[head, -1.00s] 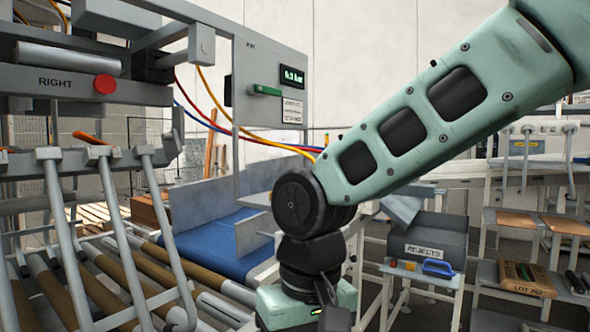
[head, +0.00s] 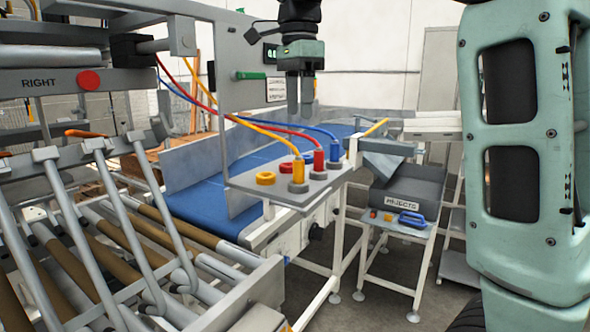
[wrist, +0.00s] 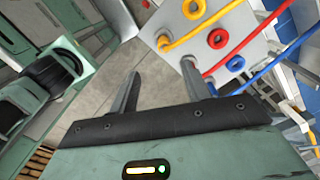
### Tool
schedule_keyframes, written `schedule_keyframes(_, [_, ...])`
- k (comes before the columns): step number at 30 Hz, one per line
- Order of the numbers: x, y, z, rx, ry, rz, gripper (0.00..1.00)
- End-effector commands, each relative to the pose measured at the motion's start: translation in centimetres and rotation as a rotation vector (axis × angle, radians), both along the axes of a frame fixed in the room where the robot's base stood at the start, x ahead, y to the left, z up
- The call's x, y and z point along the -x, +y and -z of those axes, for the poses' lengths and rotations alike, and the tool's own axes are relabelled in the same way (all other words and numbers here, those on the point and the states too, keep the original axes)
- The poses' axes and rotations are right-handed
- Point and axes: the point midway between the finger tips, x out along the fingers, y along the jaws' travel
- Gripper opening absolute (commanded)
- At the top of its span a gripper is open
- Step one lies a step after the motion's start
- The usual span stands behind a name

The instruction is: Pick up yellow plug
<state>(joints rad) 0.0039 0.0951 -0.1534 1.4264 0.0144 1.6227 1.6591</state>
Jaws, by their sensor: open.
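The yellow plug (head: 298,171) stands upright in a grey socket on a small grey shelf (head: 250,190), with a yellow hose leaving its top. In the wrist view the yellow plug (wrist: 164,43) shows beyond the fingertips, near the upper middle. My gripper (head: 300,112) is open and empty, pointing down. In the head view it appears above the plugs; the fingers are apart from the yellow plug. It also shows in the wrist view (wrist: 160,68). The right finger partly covers the red plug's place there.
The red plug (head: 319,160) and blue plug (head: 335,153) stand close to the yellow one, with hoses running up left. A yellow ring (head: 265,177) lies on the shelf. A blue conveyor (head: 205,200) lies behind. A grey REJECTS bin (head: 408,190) stands right.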

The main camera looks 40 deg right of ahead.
Motion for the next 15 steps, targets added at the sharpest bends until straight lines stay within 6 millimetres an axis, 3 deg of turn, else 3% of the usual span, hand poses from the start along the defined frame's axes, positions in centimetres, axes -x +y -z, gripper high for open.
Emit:
schedule_keyframes(9, [0.0,0.1,6.0,-0.001,0.003,-0.003,0.48])
schedule_keyframes(15, [0.0,0.0,7.8,0.000,-0.001,-0.004,0.48])
